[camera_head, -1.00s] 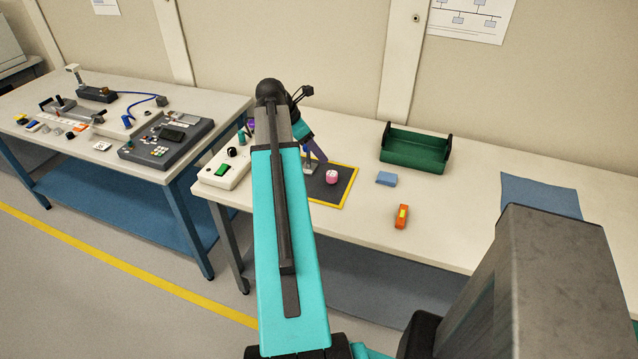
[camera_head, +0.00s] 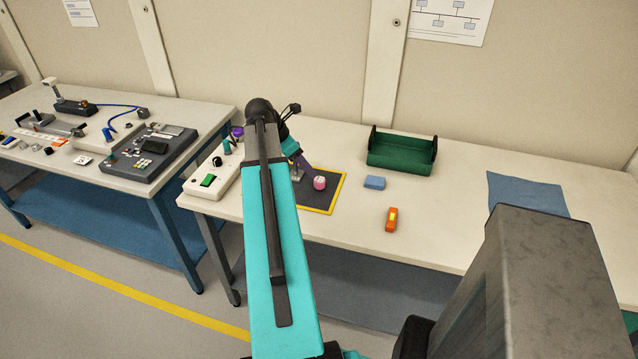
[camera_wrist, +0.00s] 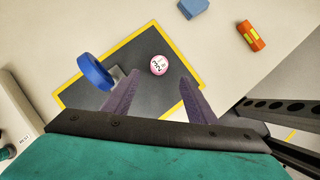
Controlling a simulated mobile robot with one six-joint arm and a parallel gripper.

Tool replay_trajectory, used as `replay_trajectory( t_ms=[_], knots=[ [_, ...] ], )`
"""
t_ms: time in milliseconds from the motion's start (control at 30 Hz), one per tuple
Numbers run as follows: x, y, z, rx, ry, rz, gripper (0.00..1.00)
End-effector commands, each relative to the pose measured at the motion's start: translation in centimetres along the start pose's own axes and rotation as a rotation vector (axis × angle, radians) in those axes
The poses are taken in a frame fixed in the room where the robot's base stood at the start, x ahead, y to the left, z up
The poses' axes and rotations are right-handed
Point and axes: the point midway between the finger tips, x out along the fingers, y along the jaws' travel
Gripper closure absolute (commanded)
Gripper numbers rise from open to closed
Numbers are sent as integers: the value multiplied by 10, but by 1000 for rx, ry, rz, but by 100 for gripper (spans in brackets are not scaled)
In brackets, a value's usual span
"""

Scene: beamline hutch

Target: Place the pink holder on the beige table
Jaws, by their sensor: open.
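The pink holder (camera_head: 319,183) is a small round piece with a pale, dark-marked top. It stands on a dark mat with a yellow border (camera_head: 322,204) on the beige table (camera_head: 345,229). In the wrist view the pink holder (camera_wrist: 159,65) lies on the mat beyond the fingertips, roughly in line with the gap between them. My gripper (camera_wrist: 157,82) is open and empty, with its two purple fingers apart. In the head view my gripper (camera_head: 304,170) is over the mat, just left of the holder and partly hidden by my arm.
A blue disc (camera_wrist: 95,72) on a metal mount is close to the left finger. A blue block (camera_head: 375,182), orange-yellow item (camera_head: 391,219), green tray (camera_head: 401,153) and blue cloth (camera_head: 527,195) lie to the right. A white switch box (camera_head: 212,180) is left. Table space between them is bare.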

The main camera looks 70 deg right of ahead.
Motion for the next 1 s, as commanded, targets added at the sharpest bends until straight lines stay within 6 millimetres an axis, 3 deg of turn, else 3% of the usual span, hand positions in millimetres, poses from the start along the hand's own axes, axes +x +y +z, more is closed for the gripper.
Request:
replay_trajectory(
  t_ms=[500, 1000],
  knots=[
    [53, 0, 0, -1, 0, 0, 48],
    [57, 1, 0, -1, 0, 1, 48]
  ],
)
